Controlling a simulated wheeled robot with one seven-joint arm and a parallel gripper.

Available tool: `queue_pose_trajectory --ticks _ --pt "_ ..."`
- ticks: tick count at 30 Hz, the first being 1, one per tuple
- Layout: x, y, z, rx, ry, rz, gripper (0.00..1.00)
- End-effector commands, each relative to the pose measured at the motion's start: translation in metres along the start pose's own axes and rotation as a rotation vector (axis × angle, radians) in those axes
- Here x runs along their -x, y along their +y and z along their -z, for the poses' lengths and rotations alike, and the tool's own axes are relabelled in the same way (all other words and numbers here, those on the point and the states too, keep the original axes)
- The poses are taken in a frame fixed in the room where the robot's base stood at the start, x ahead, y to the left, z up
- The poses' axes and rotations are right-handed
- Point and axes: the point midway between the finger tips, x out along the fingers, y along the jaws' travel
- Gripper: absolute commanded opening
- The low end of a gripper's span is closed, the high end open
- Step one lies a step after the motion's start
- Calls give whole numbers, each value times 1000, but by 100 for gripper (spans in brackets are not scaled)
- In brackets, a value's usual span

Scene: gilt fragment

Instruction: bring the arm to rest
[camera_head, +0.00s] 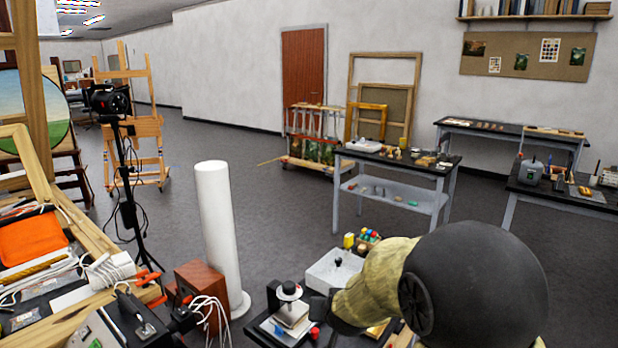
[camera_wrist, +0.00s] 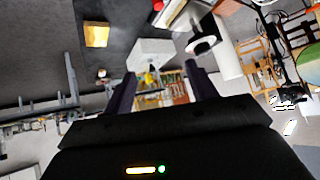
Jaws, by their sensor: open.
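My arm, beige with a large black joint, fills the lower right of the head view. It hides part of the table beneath it. My gripper (camera_wrist: 162,88) shows in the wrist view with its two dark fingers spread apart. No object is clearly held between them; a white box and several small coloured items show beyond the gap. A gold-coloured block (camera_wrist: 96,35) lies on a dark surface at the upper left of the wrist view, apart from the fingers.
A white box (camera_head: 327,279) and a small device with a round black top (camera_head: 289,291) stand close to my arm. A white column (camera_head: 217,230) rises left of them. A cluttered wooden bench (camera_head: 84,232) is at left. Grey floor (camera_head: 240,150) lies open behind.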

Motion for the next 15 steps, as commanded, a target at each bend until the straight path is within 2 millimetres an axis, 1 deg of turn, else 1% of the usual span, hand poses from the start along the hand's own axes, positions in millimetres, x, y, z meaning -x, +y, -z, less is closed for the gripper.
queue_pose_trajectory --ticks 1,5,6,9,12,15 --pt "23 19 -16 4 -77 -4 57" --pt "71 54 -70 22 -279 -22 57" --pt "86 65 -86 27 -339 -33 57" --pt "119 86 -121 35 -464 -65 57" --pt "141 98 -144 42 -543 -90 57" --pt "149 103 -153 44 -577 -102 57"
